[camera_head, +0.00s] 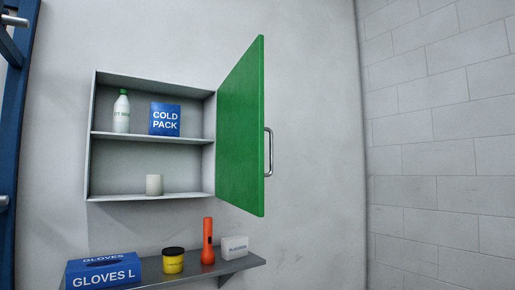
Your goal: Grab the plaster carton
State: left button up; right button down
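Neither of my grippers shows in the head view, so nothing is seen touching the carton.
Above the shelf, a wall cabinet (90,150) has its green door (240,130) swung open, holding a white bottle (121,111), a blue cold pack (165,119) and a white cylinder (154,185). A yellow jar (173,262) and blue glove box (103,271) are left of the torch.

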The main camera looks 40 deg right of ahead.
aim_at(233, 247)
jog(key=l, duration=1.95)
jog(key=k+z, duration=0.05)
